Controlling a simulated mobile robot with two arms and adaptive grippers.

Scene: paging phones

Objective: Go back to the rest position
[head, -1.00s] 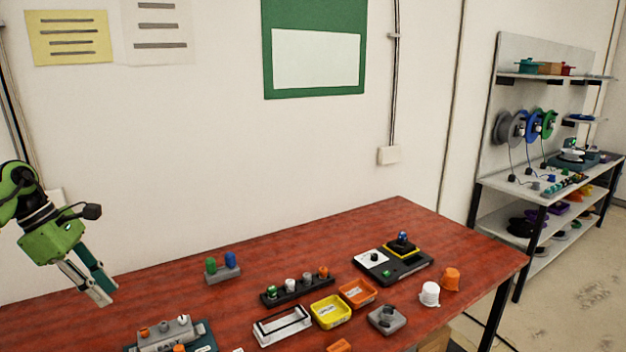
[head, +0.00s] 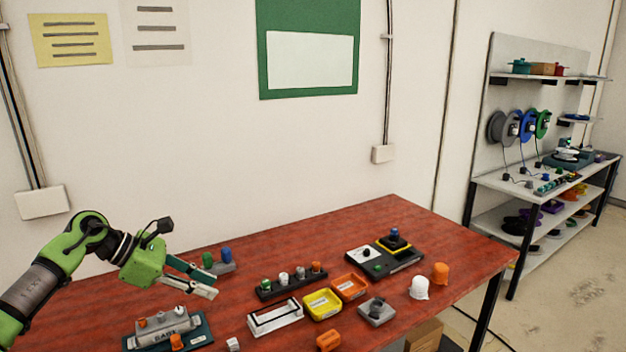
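My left gripper (head: 208,281) is in the head view at the left, above the left part of the red table (head: 330,236). Its fingers point right and slightly down, with a narrow gap between them, and I see nothing held there. It overlaps a grey holder (head: 223,268) with a green and a blue peg in the picture. My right gripper is not in view.
On the table are a teal-based grey device (head: 199,337), a dark rack (head: 291,287), a yellow bin (head: 322,304), an orange bin (head: 350,287), a black console (head: 402,264) and white and orange caps. A shelf unit (head: 478,183) stands at right. The table's back middle is clear.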

